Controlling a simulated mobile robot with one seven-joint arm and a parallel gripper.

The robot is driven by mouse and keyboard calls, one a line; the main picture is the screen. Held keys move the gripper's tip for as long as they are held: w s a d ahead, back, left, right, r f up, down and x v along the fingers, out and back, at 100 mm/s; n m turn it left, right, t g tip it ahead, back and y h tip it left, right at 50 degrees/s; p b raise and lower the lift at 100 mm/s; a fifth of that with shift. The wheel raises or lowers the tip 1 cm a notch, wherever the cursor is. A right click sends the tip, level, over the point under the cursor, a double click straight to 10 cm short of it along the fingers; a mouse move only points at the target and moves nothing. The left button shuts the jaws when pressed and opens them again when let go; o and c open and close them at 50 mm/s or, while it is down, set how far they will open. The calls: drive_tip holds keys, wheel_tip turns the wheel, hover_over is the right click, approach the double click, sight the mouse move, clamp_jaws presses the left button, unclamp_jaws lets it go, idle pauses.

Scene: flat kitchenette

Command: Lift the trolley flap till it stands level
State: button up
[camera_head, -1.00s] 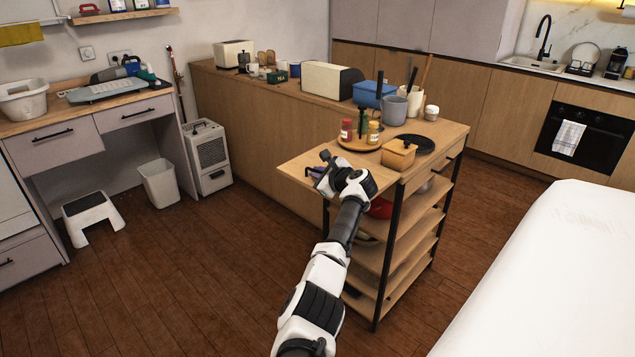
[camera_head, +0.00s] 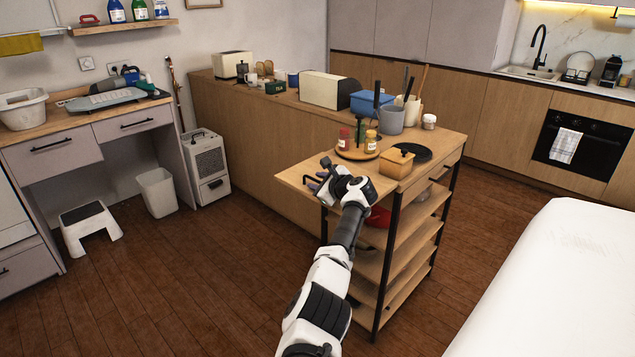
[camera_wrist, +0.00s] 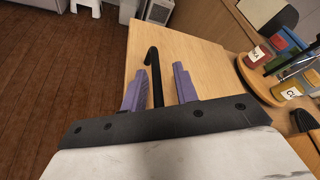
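The trolley (camera_head: 425,201) is a wooden shelf unit with black posts. Its flap (camera_head: 291,173) is the light wooden board at the left end and looks about level with the top. It also fills the middle of the wrist view (camera_wrist: 190,58). A black hooked bar (camera_wrist: 152,65) shows at the flap. My gripper (camera_head: 314,184) is at the flap's near side. In the wrist view its two purple fingers (camera_wrist: 159,90) stand apart on either side of the bar, with a gap to the right finger. What holds the flap underneath is hidden.
A white-topped surface (camera_head: 560,285) is at the right. Open wooden floor (camera_head: 200,270) lies to the left.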

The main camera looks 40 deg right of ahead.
drive_tip(key=shift+w+a, duration=0.15)
drive_tip(key=shift+a, duration=0.05)
drive_tip(key=b+v, duration=0.2)
drive_tip(key=v, duration=1.2)
idle(0.6)
